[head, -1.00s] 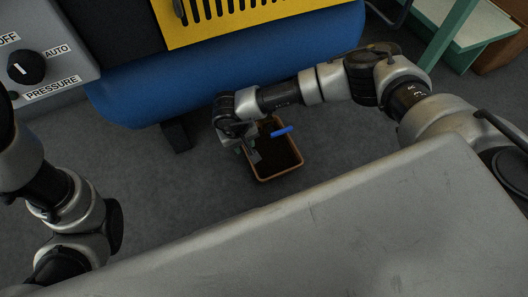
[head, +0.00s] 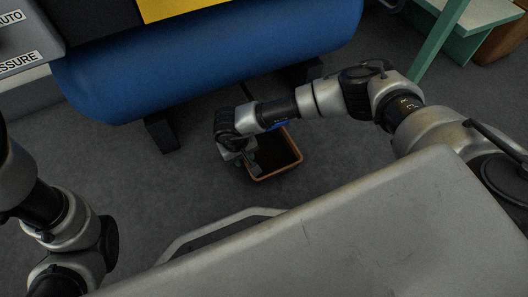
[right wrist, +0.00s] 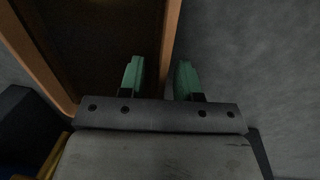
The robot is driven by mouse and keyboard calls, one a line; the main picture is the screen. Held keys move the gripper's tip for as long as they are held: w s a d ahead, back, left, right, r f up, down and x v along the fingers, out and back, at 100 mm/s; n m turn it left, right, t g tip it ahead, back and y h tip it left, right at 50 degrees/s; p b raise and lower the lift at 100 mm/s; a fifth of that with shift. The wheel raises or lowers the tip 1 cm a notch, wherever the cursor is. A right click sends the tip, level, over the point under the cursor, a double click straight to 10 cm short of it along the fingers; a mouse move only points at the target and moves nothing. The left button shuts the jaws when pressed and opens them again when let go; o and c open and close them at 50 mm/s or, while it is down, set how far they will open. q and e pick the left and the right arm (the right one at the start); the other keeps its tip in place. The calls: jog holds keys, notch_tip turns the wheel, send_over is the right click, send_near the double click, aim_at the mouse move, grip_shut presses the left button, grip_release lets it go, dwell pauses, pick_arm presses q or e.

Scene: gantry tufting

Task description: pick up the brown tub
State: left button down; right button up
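The brown tub (head: 279,158) stands on the grey floor in the head view, upright, with an orange-brown rim and a dark inside that looks empty. My right gripper (head: 249,165) is at the tub's left wall and hides part of it. In the right wrist view the two green fingertips of this gripper (right wrist: 160,78) stand apart. The tub's wall (right wrist: 171,40) runs in the gap between them, one finger on the inner side and one on the outer side. Whether they touch it cannot be told. My left arm shows at the left edge; its gripper is out of sight.
A large blue tank (head: 210,60) on dark feet lies just behind the tub. A control panel (head: 20,45) is at the upper left, and a green-framed bench (head: 465,30) at the upper right. The floor right of the tub is clear.

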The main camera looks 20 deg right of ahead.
jog(key=shift+r, duration=0.1)
jog(key=shift+c, duration=0.5)
grip_shut()
